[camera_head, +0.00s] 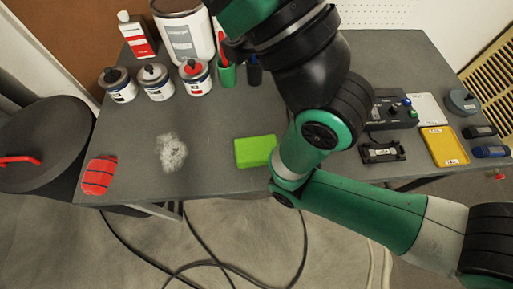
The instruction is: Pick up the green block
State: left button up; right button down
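The green block (255,151) lies flat near the front edge of the grey table, left of the middle. Its right end is close to my green and black arm in the picture, and I cannot tell how far apart they are in depth. The arm comes in from the lower right, bends beside the block and runs up out of the top of the picture. I see no gripper fingers clearly. Nothing is seen holding the block.
A grey-white fuzzy patch (172,152) and a red striped piece (99,175) lie left of the block on the table (215,125). Several cans, a bottle (137,35) and a green cup (226,74) stand behind. A yellow tray (444,146) and devices lie right.

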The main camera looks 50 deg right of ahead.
grip_release()
dwell(0.5)
